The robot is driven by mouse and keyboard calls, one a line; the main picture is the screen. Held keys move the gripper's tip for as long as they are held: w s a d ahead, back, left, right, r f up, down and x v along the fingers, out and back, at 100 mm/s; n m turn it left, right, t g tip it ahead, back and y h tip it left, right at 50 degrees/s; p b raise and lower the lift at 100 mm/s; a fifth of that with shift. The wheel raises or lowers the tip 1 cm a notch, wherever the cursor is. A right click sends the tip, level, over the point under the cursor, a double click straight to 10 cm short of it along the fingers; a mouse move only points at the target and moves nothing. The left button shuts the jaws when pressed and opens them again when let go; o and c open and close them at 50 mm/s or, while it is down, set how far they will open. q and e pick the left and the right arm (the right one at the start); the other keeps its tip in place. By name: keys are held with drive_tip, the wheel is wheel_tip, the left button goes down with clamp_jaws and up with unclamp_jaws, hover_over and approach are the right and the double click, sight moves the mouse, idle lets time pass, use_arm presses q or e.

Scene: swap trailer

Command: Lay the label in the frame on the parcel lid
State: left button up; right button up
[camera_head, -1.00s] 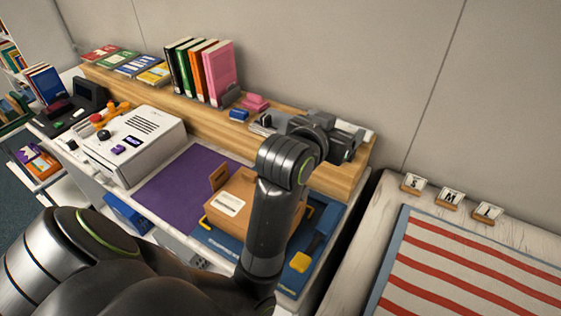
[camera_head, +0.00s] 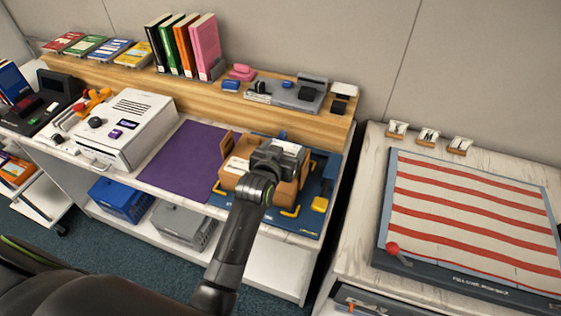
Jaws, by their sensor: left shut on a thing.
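The brown parcel (camera_head: 228,183) sits on a blue mat (camera_head: 302,220) with yellow corner marks. A pale patch (camera_head: 237,165) with dark marks shows on the left part of its lid. My left gripper (camera_head: 280,155) is over the right part of the lid, shut on a thin pale piece that looks like the label (camera_head: 291,147). The gripper hides much of the lid and most of the piece. I cannot tell whether the piece touches the lid. My right gripper is not in view.
A purple mat (camera_head: 188,160) lies clear left of the parcel. A white machine (camera_head: 132,130) stands further left. A wooden shelf (camera_head: 235,103) with books and small items runs behind. A striped panel (camera_head: 465,215) lies on the separate right-hand bench.

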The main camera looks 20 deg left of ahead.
use_arm(q)
drive_tip(key=shift+f, duration=2.4)
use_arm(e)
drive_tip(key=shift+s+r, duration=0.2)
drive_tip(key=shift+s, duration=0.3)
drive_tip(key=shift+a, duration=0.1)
